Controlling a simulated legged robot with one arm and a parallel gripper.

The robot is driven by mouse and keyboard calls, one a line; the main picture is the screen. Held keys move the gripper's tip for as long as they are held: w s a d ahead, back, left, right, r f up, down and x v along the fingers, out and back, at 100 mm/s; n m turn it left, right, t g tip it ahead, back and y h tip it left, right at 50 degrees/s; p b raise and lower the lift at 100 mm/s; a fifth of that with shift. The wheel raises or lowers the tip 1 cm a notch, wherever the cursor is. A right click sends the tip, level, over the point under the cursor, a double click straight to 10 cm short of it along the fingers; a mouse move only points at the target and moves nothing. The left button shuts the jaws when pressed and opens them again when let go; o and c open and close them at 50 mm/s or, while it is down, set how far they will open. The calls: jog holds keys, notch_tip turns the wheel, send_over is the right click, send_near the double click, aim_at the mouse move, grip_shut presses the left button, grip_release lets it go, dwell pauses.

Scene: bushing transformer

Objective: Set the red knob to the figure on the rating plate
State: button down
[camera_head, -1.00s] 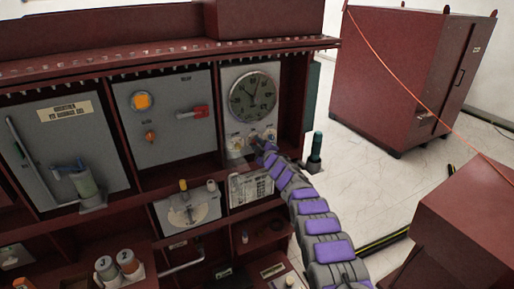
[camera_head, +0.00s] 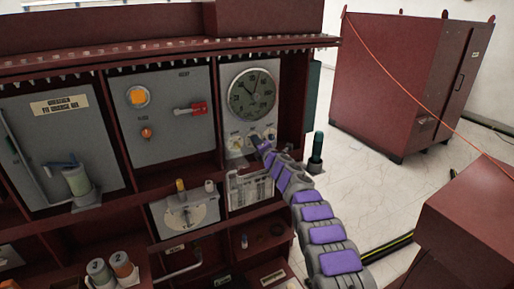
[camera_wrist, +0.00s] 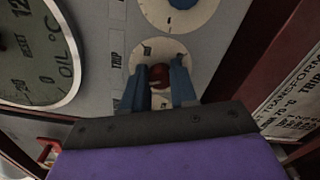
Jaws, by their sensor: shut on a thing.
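The red knob (camera_wrist: 159,74) shows in the wrist view at the centre of a cream round dial (camera_wrist: 190,54), beside a printed TRIP label. My gripper (camera_wrist: 160,86) has its two blue fingers on either side of the knob and is shut on it. In the head view my gripper (camera_head: 262,146) is at the panel below the large oil gauge (camera_head: 252,95), and it hides the knob there. A printed plate (camera_wrist: 292,105) with transformer and trip text stands at the right of the wrist view, partly cut off. Its figures are too blurred to read surely.
Another cream dial (camera_wrist: 180,14) sits just above the held knob in the wrist view. A red-handled switch (camera_head: 198,108) and an orange lamp (camera_head: 138,97) are on the panel to the left.

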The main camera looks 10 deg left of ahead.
jog(key=n, duration=0.2)
jog(key=f+n+b, duration=0.1)
jog(key=n, duration=0.1)
jog(key=shift+s+a+b, duration=0.1)
jog(key=shift+b, duration=0.2)
jog(key=shift+r, duration=0.1)
dwell(0.4)
jog(key=c, duration=1)
grip_release()
jog(key=shift+o, duration=0.6)
jog(key=shift+r, duration=0.25)
jog(key=shift+f, duration=0.1)
